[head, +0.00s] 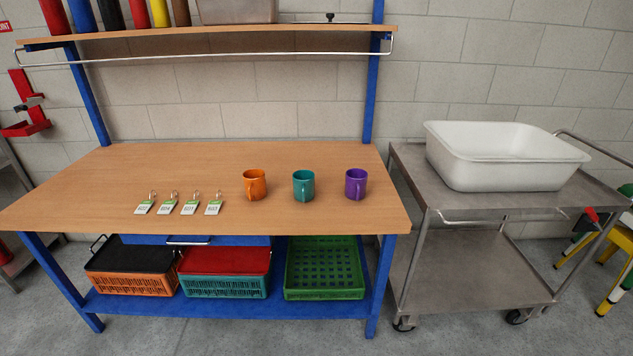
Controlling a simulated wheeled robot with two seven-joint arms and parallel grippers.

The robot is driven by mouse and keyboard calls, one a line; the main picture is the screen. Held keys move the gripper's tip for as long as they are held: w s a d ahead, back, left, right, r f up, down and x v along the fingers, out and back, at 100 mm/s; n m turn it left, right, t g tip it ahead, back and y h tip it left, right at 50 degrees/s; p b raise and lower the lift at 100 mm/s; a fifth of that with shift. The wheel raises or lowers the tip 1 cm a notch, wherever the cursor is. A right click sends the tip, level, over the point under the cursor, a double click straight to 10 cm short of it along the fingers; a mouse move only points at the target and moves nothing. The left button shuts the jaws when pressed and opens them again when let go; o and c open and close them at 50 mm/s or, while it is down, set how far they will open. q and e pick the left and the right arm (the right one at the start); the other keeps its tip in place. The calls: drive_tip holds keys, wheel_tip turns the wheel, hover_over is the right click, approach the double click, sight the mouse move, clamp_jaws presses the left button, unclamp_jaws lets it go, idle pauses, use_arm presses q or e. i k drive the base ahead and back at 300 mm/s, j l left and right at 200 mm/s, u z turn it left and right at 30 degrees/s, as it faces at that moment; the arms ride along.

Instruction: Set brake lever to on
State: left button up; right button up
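A metal cart (405,182) stands to the right of the workbench, on castors. Neither of my grippers is in view.
A white tub (500,175) stands on the cart's top. The workbench (90,190) holds orange (255,184), teal (304,186) and purple (356,184) mugs and several tags. A yellow-legged object (608,298) stands close by the cart's right end. The floor in front is clear.

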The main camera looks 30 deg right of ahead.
sight(588, 211)
drive_tip(key=z, duration=2.65)
drive_tip(key=i+j+z, duration=0.25)
drive_tip(key=i+j, duration=0.2)
drive_tip(key=i, duration=0.2)
drive_tip(key=i+j+z, duration=0.3)
drive_tip(key=i+j, duration=0.25)
